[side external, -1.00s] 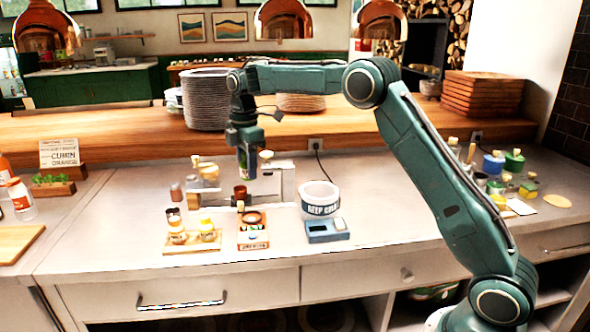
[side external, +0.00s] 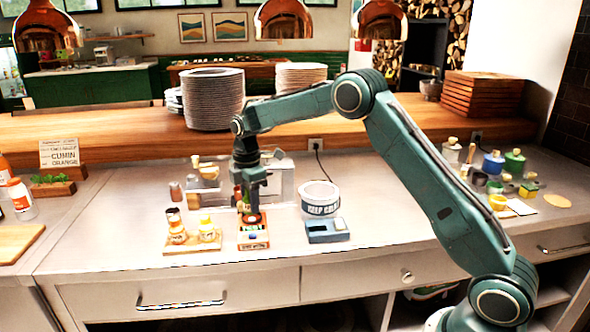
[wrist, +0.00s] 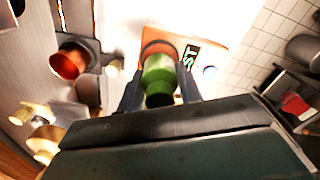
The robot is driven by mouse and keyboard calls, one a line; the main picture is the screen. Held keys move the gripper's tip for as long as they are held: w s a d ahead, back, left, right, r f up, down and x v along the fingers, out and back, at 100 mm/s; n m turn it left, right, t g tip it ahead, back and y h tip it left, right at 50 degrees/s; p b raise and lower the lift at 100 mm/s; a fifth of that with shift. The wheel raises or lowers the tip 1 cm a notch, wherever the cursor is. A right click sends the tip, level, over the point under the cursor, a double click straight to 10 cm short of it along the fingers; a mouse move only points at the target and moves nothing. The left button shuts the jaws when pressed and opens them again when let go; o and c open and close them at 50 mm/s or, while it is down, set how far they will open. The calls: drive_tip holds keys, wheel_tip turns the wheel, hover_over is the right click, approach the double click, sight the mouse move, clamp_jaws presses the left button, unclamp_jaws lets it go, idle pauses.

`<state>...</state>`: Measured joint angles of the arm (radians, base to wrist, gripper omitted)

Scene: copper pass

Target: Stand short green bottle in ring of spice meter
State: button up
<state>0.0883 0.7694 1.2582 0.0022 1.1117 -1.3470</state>
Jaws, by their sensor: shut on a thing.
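My gripper (side external: 250,207) is low over the spice meter (side external: 254,244), a small orange-and-wood unit on the white counter. In the wrist view, my gripper (wrist: 159,92) is shut on the short green bottle (wrist: 158,72), one finger on each side. In the side view my fingers hide most of the bottle. The meter's lit green display (wrist: 189,55) shows beside the ring.
A wooden tray (side external: 180,249) with small jars stands left of the meter. A blue scale (side external: 327,231) and a white labelled tub (side external: 320,197) stand to its right. A copper-coloured cup (wrist: 68,62) in a dark holder is close by in the wrist view. The front counter strip is clear.

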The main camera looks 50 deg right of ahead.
drive_tip(key=shift+f, duration=1.1)
drive_tip(key=shift+f, duration=0.35)
drive_tip(key=shift+s+f, duration=0.1)
drive_tip(key=shift+f, duration=0.3)
drive_tip(key=o, duration=1)
drive_tip(key=shift+a, duration=0.1)
wheel_tip(320, 180, up, 12)
drive_tip(key=shift+r, duration=0.8)
